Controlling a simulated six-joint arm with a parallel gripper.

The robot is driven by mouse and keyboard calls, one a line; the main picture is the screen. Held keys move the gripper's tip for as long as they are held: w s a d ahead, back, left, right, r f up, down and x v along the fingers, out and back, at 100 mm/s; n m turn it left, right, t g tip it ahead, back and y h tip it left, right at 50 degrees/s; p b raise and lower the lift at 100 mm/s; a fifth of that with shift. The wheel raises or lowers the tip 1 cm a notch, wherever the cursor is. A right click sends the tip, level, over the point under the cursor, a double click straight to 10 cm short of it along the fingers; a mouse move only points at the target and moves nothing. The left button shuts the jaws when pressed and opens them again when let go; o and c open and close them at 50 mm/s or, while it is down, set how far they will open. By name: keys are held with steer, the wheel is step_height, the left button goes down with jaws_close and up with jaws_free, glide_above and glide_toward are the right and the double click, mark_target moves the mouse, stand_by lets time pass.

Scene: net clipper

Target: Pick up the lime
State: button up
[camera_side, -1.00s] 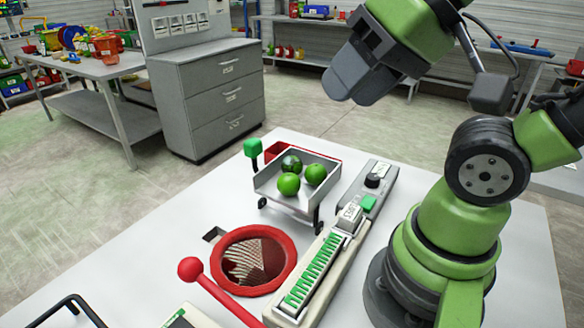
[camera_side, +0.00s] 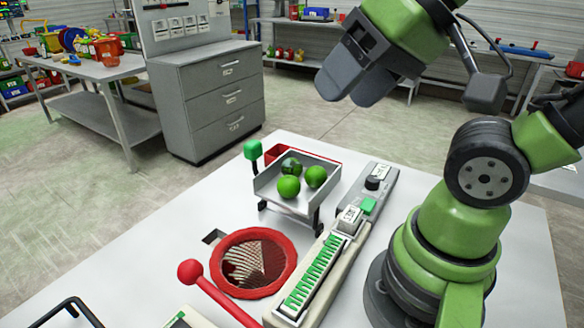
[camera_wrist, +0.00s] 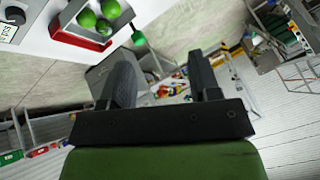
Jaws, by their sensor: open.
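Several round green fruits lie together in a grey tray (camera_side: 275,200) on the white table. One at the front (camera_side: 289,187) and one at the right (camera_side: 316,176) are plain bright green. One at the back left (camera_side: 291,165) looks darker and patterned. I cannot tell for sure which is the lime. The fruits also show at the top left of the wrist view (camera_wrist: 86,18). My gripper (camera_side: 350,92) is open and empty, high above and behind the tray. In the wrist view its two fingers (camera_wrist: 162,80) stand apart with nothing between them.
A red-rimmed round net (camera_side: 290,258) and a red-knobbed lever (camera_side: 190,271) are in front of the tray. A control box (camera_side: 378,180) and a green-slotted strip (camera_side: 312,270) lie to its right. A green knob (camera_side: 252,149) stands at the tray's left.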

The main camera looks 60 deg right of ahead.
steer(key=w+d+f+n+g+h, duration=0.1)
steer(key=w+d+g, duration=0.15)
steer(key=w, duration=0.35)
steer(key=n+g+h, duration=0.1)
steer(key=n+g, duration=0.2)
glide_toward(293, 159)
steer(key=f, duration=0.2)
steer(key=w+f, duration=0.1)
steer(key=f, duration=0.7)
steer(key=shift+w+f, duration=0.3)
steer(key=shift+f, duration=0.1)
steer(key=c, duration=0.6)
